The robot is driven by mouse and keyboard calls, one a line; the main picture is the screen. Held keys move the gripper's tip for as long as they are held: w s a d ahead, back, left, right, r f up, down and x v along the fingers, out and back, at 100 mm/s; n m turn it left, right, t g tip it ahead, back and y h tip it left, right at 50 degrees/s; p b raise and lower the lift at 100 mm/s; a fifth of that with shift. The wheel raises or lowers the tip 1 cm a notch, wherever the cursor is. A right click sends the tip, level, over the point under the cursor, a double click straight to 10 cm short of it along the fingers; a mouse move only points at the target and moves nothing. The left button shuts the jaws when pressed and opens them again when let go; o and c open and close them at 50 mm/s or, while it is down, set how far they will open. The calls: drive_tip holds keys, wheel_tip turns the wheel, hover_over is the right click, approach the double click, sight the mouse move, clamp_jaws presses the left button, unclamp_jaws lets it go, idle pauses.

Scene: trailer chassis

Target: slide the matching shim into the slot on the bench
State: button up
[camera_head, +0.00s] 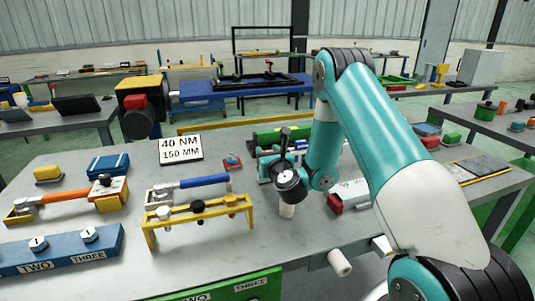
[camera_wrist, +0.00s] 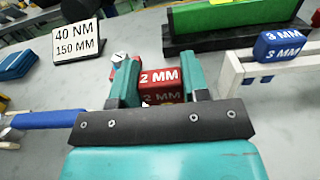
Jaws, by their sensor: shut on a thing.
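My gripper (camera_wrist: 160,76) shows in the wrist view with its two teal fingers on either side of a red shim (camera_wrist: 160,79) marked 2 MM. It is shut on that shim, whose lower label is partly hidden by the dark gripper plate. A blue shim (camera_wrist: 281,46) marked 3 MM sits at the pale grey fixture (camera_wrist: 235,70), to the right of my gripper and apart from it. I cannot tell the slot clearly in either view. In the head view my arm's end is over the bench (camera_head: 255,262), and the fingers are not clear.
A sign (camera_head: 181,149) reading 40 NM, 150 MM stands left of my arm. A green block (camera_wrist: 240,14) on a dark base lies beyond the gripper. A blue-handled wrench (camera_head: 205,181) and a yellow rack (camera_head: 200,211) stand left. The bench front middle is mostly clear.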

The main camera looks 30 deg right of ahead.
drive_tip(key=shift+f+b, duration=0.65)
drive_tip(key=shift+f, duration=0.05)
